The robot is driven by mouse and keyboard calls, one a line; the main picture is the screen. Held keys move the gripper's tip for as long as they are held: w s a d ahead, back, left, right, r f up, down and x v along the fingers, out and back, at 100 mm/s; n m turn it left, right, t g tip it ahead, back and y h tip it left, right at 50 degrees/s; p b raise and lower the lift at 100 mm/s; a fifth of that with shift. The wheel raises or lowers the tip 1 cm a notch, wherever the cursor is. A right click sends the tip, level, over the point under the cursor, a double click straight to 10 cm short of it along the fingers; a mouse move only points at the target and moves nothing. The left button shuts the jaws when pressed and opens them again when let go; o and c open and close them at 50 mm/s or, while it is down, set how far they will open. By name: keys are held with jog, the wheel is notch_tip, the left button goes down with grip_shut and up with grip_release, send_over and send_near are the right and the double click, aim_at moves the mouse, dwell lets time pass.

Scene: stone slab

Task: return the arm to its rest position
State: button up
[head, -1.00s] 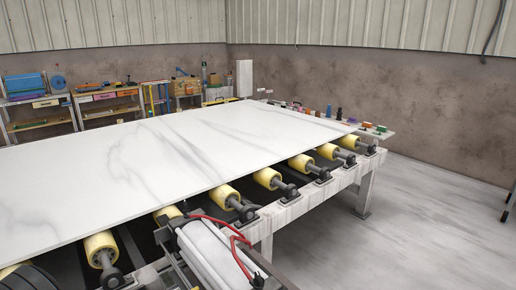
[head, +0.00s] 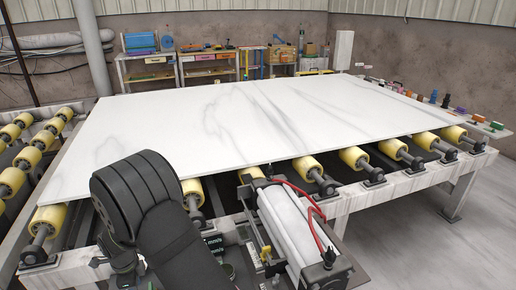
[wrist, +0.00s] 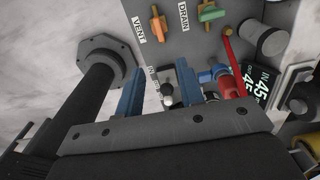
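My gripper (wrist: 160,88) shows in the wrist view as two blue fingers standing apart, with no object held between them. Behind the gap is a small metal toggle-like part (wrist: 166,95) on a grey panel (wrist: 178,42); I cannot tell whether the fingers touch it. In the head view my black arm rises at the lower left, in front of the slab's near edge. The gripper itself is hidden there. The white veined stone slab (head: 245,120) lies flat on a roller table.
The panel carries an orange handle (wrist: 158,24) by "VENT", a green handle (wrist: 211,13) by "DRAIN" and a red lever (wrist: 229,50). Yellow rollers (head: 307,168) line the table's near edge. A white cylinder (head: 287,222) with red hoses stands right of my arm. Floor at right is clear.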

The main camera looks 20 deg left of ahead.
notch_tip(320, 180, down, 18)
jog(key=shift+d+r, duration=0.1)
jog(key=shift+n, duration=0.4)
jog(key=n, duration=0.4)
jog(key=shift+r, duration=0.1)
jog(key=n, duration=0.5)
jog(key=shift+n, duration=0.3)
